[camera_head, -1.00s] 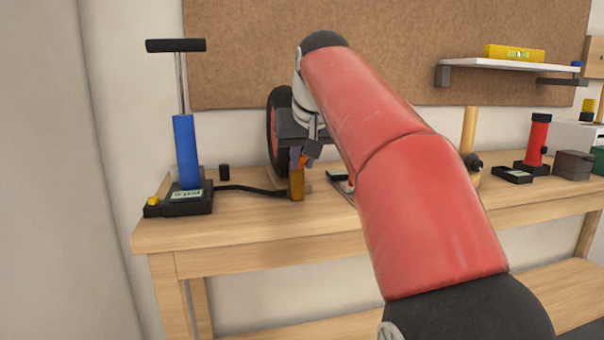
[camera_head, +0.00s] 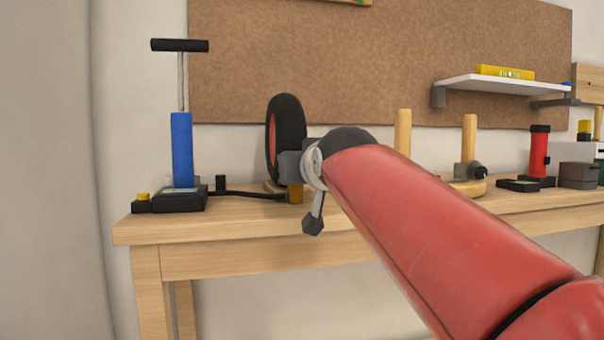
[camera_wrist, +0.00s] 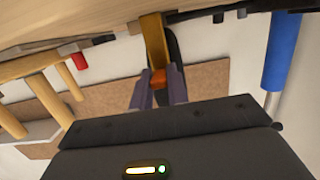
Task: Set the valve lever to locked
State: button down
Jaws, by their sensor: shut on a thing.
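The valve is a brass-coloured block (camera_head: 295,194) at the end of a black hose on the bench, in front of the wheel. In the wrist view the brass body (camera_wrist: 154,38) stands just beyond my fingertips, with an orange lever (camera_wrist: 158,78) at its near end. My gripper (camera_wrist: 159,88) is shut on the orange lever, one purple finger on each side. In the head view my gripper's grey body is just above the brass block; the fingers and lever are hidden there. I cannot read any locked mark.
A blue hand pump (camera_head: 182,150) with a black T-handle stands at the left on a dark base. A black tyre (camera_head: 290,125) stands upright close behind my gripper. Wooden pegs (camera_head: 403,132) and a red torch-like object (camera_head: 539,152) stand to the right. The bench front is clear.

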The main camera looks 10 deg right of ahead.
jog(key=shift+f+t, duration=0.15)
jog(key=shift+t, duration=0.15)
jog(key=c, duration=1.4)
grip_release()
jog(key=shift+o, duration=0.2)
jog(key=s, duration=0.7)
jog(key=shift+s+r, duration=0.35)
jog(key=shift+r, duration=0.1)
